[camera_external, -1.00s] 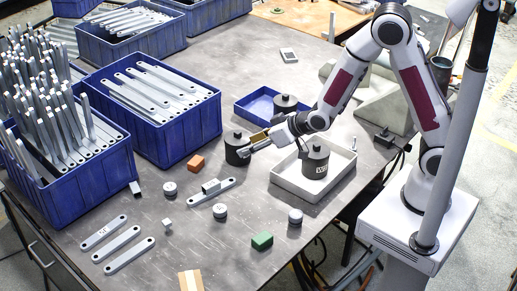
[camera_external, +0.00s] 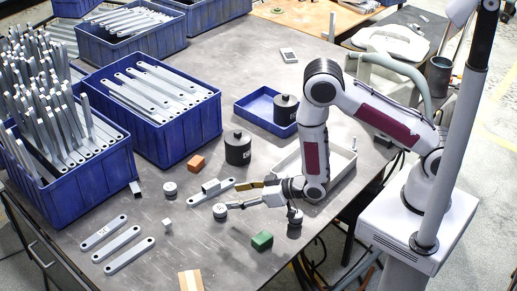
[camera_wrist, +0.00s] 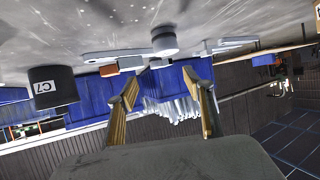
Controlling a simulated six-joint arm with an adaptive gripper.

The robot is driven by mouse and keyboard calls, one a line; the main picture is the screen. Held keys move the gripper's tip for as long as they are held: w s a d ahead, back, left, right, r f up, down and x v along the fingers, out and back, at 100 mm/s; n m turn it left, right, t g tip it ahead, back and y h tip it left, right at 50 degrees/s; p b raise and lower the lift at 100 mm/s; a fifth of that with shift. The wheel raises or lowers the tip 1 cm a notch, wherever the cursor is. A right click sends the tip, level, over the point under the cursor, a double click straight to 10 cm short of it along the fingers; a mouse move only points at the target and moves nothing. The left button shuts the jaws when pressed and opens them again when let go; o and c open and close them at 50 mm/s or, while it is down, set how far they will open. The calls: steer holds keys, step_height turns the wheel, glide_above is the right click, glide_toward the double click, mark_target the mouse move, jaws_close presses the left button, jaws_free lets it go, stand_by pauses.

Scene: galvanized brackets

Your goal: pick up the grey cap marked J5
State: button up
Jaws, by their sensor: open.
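In the wrist view, my gripper (camera_wrist: 161,82) is open and empty, and a grey cap (camera_wrist: 164,42) shows ahead, above the gap between the fingers.
A black weight (camera_external: 238,150) and an orange block (camera_external: 196,163) stand behind my gripper. A flat bar (camera_external: 200,197) with a metal piece on it lies near the fingers. A green block (camera_external: 262,240) is in front. A white tray (camera_external: 342,173) is partly behind my arm.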

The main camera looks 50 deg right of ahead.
mark_target(221, 208)
steer(key=shift+s+a+f+t+y, duration=0.15)
steer(key=shift+s+a+f, duration=0.15)
steer(key=shift+s+f, duration=0.3)
steer(key=shift+s+a+f+t+y, duration=0.15)
steer(key=shift+s+a+f, duration=0.15)
steer(key=shift+f, duration=0.5)
steer(key=shift+x, duration=1.25)
steer(key=shift+w+f, duration=0.1)
steer(key=shift+x, duration=2.45)
steer(key=c, duration=1.3)
